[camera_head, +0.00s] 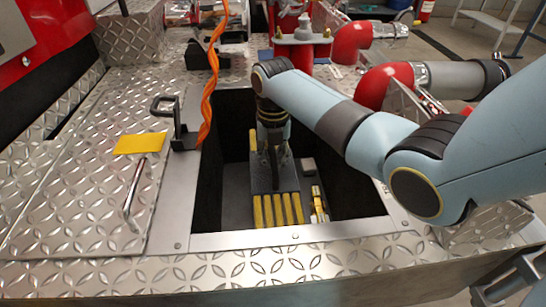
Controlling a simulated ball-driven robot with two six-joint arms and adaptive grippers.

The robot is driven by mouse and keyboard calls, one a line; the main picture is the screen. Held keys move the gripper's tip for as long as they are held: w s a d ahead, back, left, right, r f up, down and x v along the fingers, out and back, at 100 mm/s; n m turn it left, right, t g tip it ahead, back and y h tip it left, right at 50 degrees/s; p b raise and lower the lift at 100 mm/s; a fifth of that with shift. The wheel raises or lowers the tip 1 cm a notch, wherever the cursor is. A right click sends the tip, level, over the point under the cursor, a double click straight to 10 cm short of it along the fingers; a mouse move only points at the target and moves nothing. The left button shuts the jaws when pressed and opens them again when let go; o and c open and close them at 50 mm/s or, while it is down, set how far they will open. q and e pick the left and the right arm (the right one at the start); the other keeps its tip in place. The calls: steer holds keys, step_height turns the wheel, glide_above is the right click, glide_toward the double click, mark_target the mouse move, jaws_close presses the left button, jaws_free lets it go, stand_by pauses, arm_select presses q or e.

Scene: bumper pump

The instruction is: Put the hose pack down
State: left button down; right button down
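The hose pack (264,208), a dark grey block with several yellow strips along its near end, is inside the open deck compartment (236,240). It looks level. Whether it touches the compartment floor is hard to tell. My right gripper (275,178) reaches down into the compartment from above. Its dark fingers are close together at the top middle of the pack and appear shut on it; the fingertips are partly lost against the dark pack. My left gripper is not in view.
A smaller yellow and pale item (318,205) lies right of the pack. A black bracket (181,128) with an orange twisted strap (207,95) stands at the compartment's left edge. A yellow plate (140,143) lies on the tread-plate deck. Red pipe fittings (385,82) stand behind.

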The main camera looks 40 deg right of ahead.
steer(key=shift+w, duration=0.1)
steer(key=c, duration=1.9)
jaws_free()
steer(key=shift+f, duration=0.1)
steer(key=shift+c, duration=0.2)
steer(key=o, duration=0.5)
steer(key=shift+c, duration=0.2)
step_height(320, 180, up, 12)
steer(key=p, duration=0.3)
